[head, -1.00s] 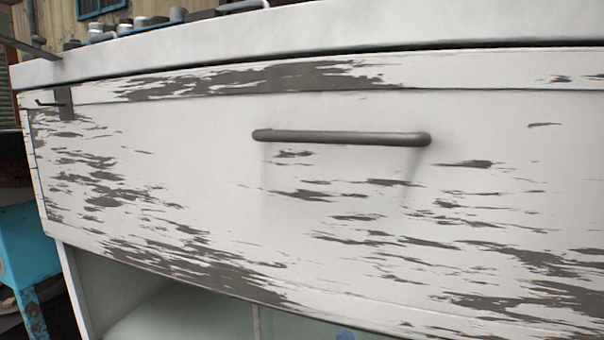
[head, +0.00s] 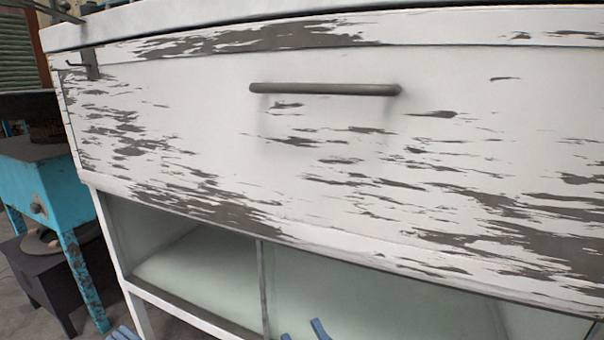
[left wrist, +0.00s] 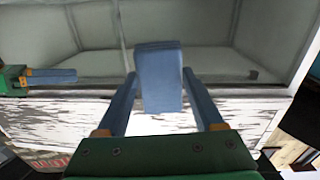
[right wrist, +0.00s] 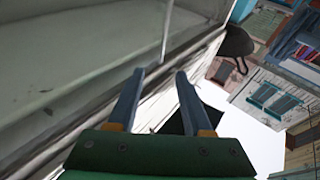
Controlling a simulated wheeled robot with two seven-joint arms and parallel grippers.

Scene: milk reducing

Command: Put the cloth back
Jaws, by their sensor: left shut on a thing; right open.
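A blue-grey cloth (left wrist: 158,85), looking like a flat folded slab, is between the fingers of my left gripper (left wrist: 160,72) in the left wrist view. The left gripper is shut on it. Only blue fingertips of my left gripper (head: 122,333) show at the bottom edge of the head view, and the cloth cannot be made out there. My right gripper (head: 303,331) shows as two fingertips at the bottom middle. In the right wrist view my right gripper (right wrist: 155,80) is open and empty beside the cabinet's edge.
A white cabinet with peeling paint (head: 220,120) fills the head view. Its front has a grey bar handle (head: 325,89). Below is an open shelf space (head: 370,295) with a thin upright divider (head: 263,285). A small hook (head: 85,66) is at upper left. A turquoise stand (head: 45,185) is left.

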